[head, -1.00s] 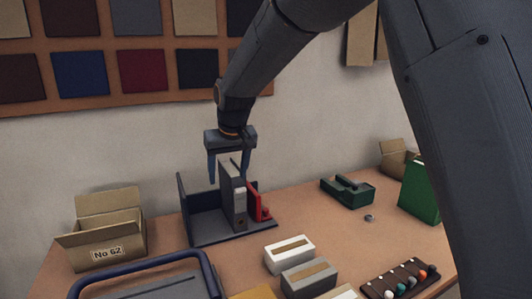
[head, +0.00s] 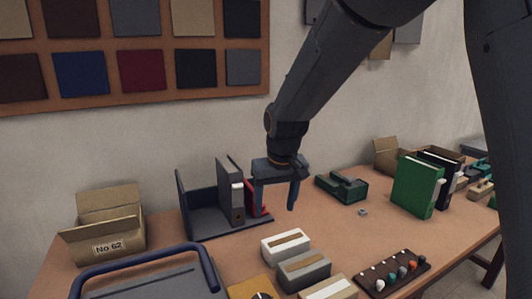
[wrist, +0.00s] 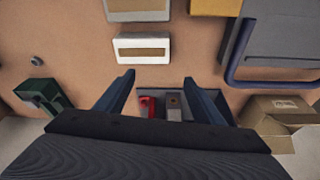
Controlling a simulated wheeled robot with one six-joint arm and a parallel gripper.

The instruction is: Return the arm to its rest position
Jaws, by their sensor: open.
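My gripper (head: 274,200) is open and empty, held above the table just right of the dark file holder (head: 212,224). In the head view its near finger overlaps the red binder (head: 251,197). A grey binder (head: 231,190) stands upright in the holder beside the red one. In the wrist view the gripper (wrist: 163,80) shows two spread fingers with bare table between their tips. The red binder (wrist: 147,107) and grey binder (wrist: 174,105) show behind the tips.
White and grey boxes (head: 304,269) lie in front. A green tape dispenser (head: 341,187), a green binder (head: 414,186) and a black binder stand right. A cardboard box (head: 104,224) is left, a blue-handled machine (head: 150,266) front left. A rack of coloured knobs (head: 394,273) lies front right.

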